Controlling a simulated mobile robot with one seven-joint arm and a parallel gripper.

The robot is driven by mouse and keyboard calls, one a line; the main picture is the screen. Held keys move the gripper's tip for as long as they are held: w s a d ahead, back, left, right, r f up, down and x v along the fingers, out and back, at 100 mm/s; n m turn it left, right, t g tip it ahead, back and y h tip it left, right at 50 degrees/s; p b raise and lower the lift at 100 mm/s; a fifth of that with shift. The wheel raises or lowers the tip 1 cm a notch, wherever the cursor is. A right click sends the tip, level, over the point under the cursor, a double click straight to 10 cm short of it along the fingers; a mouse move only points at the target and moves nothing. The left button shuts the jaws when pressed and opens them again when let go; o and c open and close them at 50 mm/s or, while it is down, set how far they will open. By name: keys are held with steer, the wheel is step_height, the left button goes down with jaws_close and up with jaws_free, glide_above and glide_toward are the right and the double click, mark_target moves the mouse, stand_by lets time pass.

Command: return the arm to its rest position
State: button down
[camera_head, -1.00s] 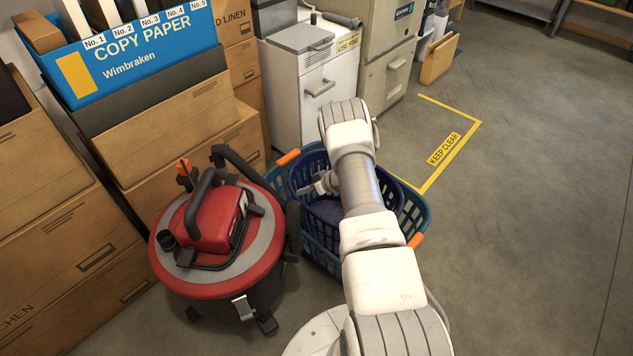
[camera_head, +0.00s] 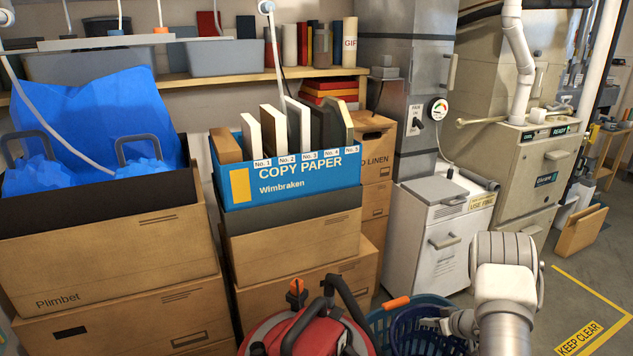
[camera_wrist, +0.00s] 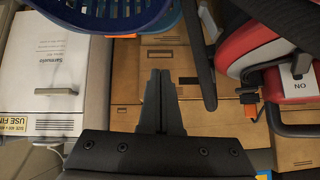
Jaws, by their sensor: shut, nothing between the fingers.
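My arm (camera_head: 505,285) rises at the lower right of the head view, bent at a pale upper joint. My gripper (camera_wrist: 160,75) shows at the middle of the wrist view, with its two dark fingers together and nothing between them. In the head view, only part of the hand shows low beside the arm, over the blue baskets (camera_head: 378,326); the fingertips are not clear there.
A red vacuum (camera_head: 312,335) stands left of the baskets and also shows in the wrist view (camera_wrist: 255,40). Stacked cardboard boxes (camera_head: 105,255) and a blue copy-paper box (camera_head: 240,190) fill the left. A white cabinet (camera_head: 425,235) stands behind. Floor marked KEEP CLEAR (camera_head: 578,338) is open at right.

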steer(key=w+d+r+m+t+h, duration=0.1)
steer(key=w+r+h, duration=0.1)
steer(key=r, duration=0.6)
steer(key=w+d+r+h, duration=0.1)
steer(key=w+r+h, duration=0.1)
steer(key=r, duration=0.6)
steer(key=s+a+r+m+h, duration=0.1)
steer(key=s+r, duration=0.1)
steer(key=r, duration=0.5)
steer(key=s+a+r+m+h, duration=0.1)
steer(key=s+r, duration=0.1)
steer(key=r, duration=0.6)
steer(key=s+a+r+m+h, duration=0.1)
steer(key=s+a+r, duration=0.2)
steer(key=s+r, duration=0.3)
steer(key=s+a+r+g+y, duration=0.1)
steer(key=s+a+r, duration=0.1)
steer(key=s+a, duration=0.6)
steer(key=s+a+r+g+y+p, duration=0.1)
steer(key=s+a+g, duration=0.15)
steer(key=s, duration=0.95)
steer(key=s+a+r+y, duration=0.1)
steer(key=s+a+r, duration=0.1)
steer(key=s+a, duration=0.6)
step_height(320, 180, up, 20)
steer(key=s+d+p, duration=0.2)
steer(key=p, duration=1.8)
